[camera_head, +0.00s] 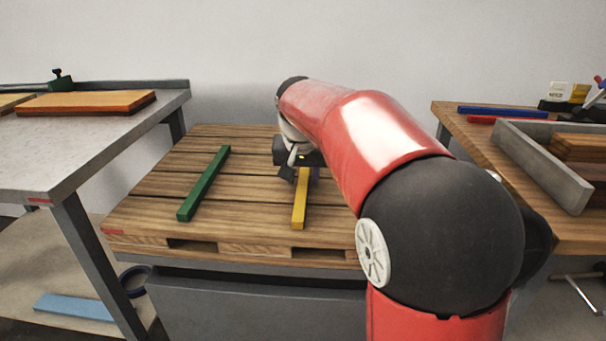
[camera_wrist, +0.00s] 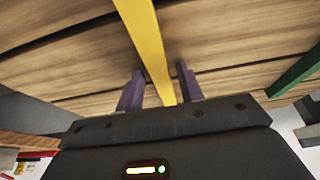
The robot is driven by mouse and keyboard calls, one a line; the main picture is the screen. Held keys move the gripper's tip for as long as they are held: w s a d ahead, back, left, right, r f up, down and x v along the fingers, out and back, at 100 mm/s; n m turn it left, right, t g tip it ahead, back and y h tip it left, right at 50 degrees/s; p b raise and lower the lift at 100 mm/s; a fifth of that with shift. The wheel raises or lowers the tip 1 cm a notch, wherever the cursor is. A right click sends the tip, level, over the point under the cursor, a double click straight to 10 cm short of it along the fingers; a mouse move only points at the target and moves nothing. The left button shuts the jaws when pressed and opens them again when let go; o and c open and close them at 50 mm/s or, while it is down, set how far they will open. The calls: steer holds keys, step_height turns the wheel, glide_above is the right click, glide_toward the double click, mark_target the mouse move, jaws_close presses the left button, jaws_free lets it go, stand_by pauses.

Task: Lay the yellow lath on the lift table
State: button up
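The yellow lath (camera_head: 299,209) lies on the slatted wooden pallet top (camera_head: 150,205) of the lift table (camera_head: 250,305), pointing away from me. Its near end is clear, and its far part is hidden by my gripper (camera_head: 302,172). In the wrist view the yellow lath (camera_wrist: 148,45) runs between the two purple fingers of my gripper (camera_wrist: 160,88). The fingers are apart, with a narrow gap showing beside the lath, so the gripper looks open around or just above it.
A green lath (camera_head: 204,184) lies on the pallet to the left. A grey bench (camera_head: 60,145) with an orange board (camera_head: 85,102) stands left. A wooden table (camera_head: 470,135) at right holds blue and red laths and a grey tray (camera_head: 540,165). The pallet between the laths is bare.

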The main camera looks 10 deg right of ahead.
steer(key=p+v, duration=0.1)
steer(key=v, duration=1.1)
steer(key=shift+n+t+y, duration=0.3)
steer(key=shift+n+y, duration=0.3)
steer(key=shift+n, duration=0.2)
steer(key=s+f, duration=0.1)
steer(key=s, duration=0.3)
steer(key=s+d+f, duration=0.1)
steer(key=s+f, duration=0.1)
steer(key=s, duration=0.2)
steer(key=s+d+f, duration=0.1)
steer(key=s, duration=0.3)
steer(key=shift+f, duration=0.4)
steer(key=s+f, duration=0.4)
steer(key=s+f+n, duration=0.1)
steer(key=s+f, duration=0.3)
steer(key=s+f+n, duration=0.1)
steer(key=s+f, duration=0.3)
steer(key=shift+s+a+t, duration=0.3)
steer(key=shift+t, duration=0.1)
steer(key=shift+c, duration=0.4)
